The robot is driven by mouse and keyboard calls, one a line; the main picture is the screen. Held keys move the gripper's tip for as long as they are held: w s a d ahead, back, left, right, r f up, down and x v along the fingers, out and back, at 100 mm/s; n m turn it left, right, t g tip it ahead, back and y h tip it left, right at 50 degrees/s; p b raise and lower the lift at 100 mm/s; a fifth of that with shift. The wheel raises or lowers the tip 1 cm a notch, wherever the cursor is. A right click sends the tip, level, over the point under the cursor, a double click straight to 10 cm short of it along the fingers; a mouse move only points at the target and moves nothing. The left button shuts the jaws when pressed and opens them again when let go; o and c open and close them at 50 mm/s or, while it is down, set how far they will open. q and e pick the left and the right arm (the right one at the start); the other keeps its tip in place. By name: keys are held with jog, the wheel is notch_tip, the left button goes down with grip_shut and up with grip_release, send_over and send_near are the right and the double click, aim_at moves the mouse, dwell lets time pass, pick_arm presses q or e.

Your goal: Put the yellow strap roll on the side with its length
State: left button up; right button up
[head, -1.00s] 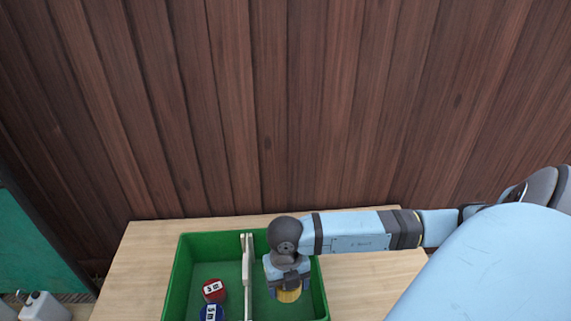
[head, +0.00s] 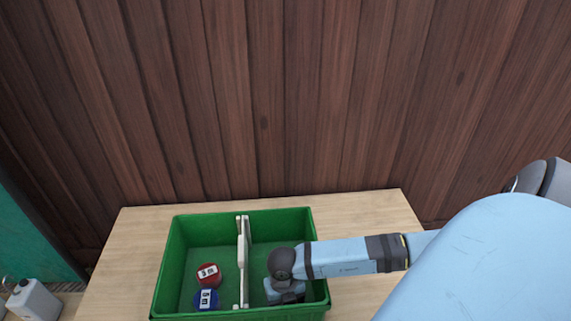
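A green crate (head: 205,223) stands on the wooden table, split by a pale divider (head: 243,262) into a left and a right side. In the left side lie a red strap roll (head: 208,275) and a blue strap roll (head: 206,300), each with a white length label. My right gripper (head: 287,293) is low over the right side, near its front, pointing down. Its fingers are hidden below the wrist, so I cannot tell whether they are open or shut. The yellow strap roll does not show now. My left gripper is not in view.
The wooden table (head: 130,262) has bare room left and right of the crate. A dark plank wall (head: 270,110) rises behind it. A white canister (head: 33,300) stands at the lower left.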

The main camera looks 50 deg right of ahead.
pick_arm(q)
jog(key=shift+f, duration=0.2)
pick_arm(e)
jog(key=shift+f, duration=0.4)
jog(key=shift+f, duration=0.15)
jog(key=o, duration=1)
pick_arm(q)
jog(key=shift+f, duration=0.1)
